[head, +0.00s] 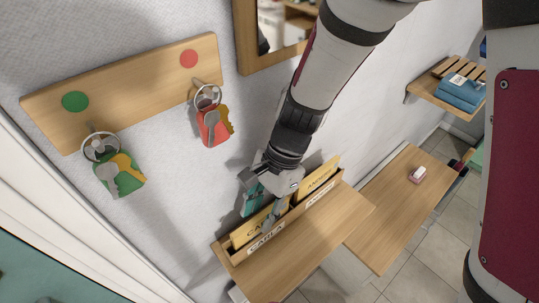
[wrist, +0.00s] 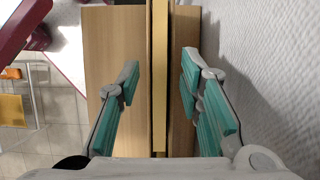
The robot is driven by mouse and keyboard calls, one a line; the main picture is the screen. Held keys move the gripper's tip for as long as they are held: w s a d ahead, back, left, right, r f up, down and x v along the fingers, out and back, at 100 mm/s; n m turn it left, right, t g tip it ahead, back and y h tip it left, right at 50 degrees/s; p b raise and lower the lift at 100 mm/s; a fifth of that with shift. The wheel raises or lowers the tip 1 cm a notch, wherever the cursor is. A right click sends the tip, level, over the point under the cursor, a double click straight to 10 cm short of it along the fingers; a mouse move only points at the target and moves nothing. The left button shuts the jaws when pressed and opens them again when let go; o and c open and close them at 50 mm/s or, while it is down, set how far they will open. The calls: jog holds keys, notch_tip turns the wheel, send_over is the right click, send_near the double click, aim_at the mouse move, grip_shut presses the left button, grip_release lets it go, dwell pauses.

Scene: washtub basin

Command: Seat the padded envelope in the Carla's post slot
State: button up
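A wooden post holder (head: 228,256) sits along the wall edge of a shelf, with a CARLA label (head: 265,243) on its left front and a second label (head: 320,192) at right. A yellow-tan envelope with lettering (head: 254,229) stands upright behind the CARLA label; its lower part is hidden. Another yellow-tan piece (head: 318,178) stands behind the right label. My gripper (head: 264,206) is over the holder's middle, fingers pointing down. In the wrist view, my gripper (wrist: 160,95) is wide open, its teal-padded fingers on either side of a thin tan upright edge (wrist: 160,85), with gaps both sides.
The wooden shelf (head: 318,240) is bare in front of the holder. A key board (head: 135,85) with two key sets hangs at left, below-left of a framed mirror (head: 245,35). A lower bench (head: 395,215) holds a small pinkish-white item (head: 417,174). Blue folded cloths (head: 460,92) lie on a far shelf.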

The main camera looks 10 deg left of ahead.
jog(key=shift+r, duration=0.3)
jog(key=v, duration=1.2)
jog(key=s+d+r+n+t+h, duration=0.1)
jog(key=s+d+r+n+t, duration=0.1)
jog(key=d, duration=0.5)
jog(key=s+d+r+n+t+h, duration=0.1)
jog(key=s+d+r+n+t, duration=0.1)
jog(key=d+r, duration=0.4)
jog(key=s+d+r+n+t, duration=0.3)
jog(key=d+r+n+t, duration=0.1)
jog(key=d, duration=0.5)
jog(key=shift+d+r+t+h, duration=0.3)
jog(key=shift+t+h, duration=0.1)
jog(key=shift+t, duration=0.1)
